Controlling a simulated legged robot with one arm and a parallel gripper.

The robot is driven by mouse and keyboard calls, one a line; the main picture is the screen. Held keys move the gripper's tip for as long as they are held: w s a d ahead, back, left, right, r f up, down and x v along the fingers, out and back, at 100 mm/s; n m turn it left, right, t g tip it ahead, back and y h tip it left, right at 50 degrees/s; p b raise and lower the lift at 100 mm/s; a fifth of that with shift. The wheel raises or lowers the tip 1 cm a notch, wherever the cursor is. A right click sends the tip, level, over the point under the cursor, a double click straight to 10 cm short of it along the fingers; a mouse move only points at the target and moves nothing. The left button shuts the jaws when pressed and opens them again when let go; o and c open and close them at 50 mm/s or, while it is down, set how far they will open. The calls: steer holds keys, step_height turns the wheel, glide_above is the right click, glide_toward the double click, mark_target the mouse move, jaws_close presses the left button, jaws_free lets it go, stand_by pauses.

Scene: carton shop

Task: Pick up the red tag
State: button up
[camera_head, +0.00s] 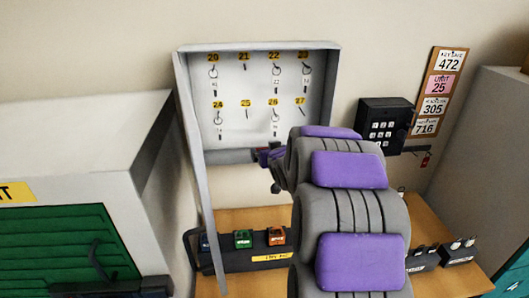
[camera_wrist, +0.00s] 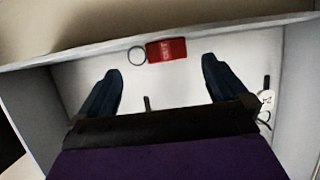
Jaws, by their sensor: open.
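A red tag (camera_wrist: 166,50) with white lettering shows in the wrist view, with a metal ring (camera_wrist: 137,56) at its left. It lies against a white surface near a long edge, just beyond and between my fingertips. My gripper (camera_wrist: 160,68) is open, its two dark fingers apart with nothing between them. In the head view my gripper (camera_head: 268,157) is at the lower edge of the open key cabinet (camera_head: 187,110); I cannot make out this tag there. A small red item (camera_head: 426,159) hangs below the keypad in the head view; I cannot tell whether it is the same tag.
Numbered hooks, several with keys and white tags (camera_head: 276,83), line the cabinet. A white tag (camera_wrist: 265,97) is near my right finger. A keypad box (camera_head: 384,125) and number board (camera_head: 440,90) are to the right. A black tray (camera_head: 222,262) stands on the wooden desk (camera_head: 240,217) below.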

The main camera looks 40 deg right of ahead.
steer(key=x, duration=0.4)
steer(key=shift+w+d, duration=0.2)
steer(key=shift+r, duration=0.1)
steer(key=c, duration=0.9)
steer(key=shift+r, duration=0.15)
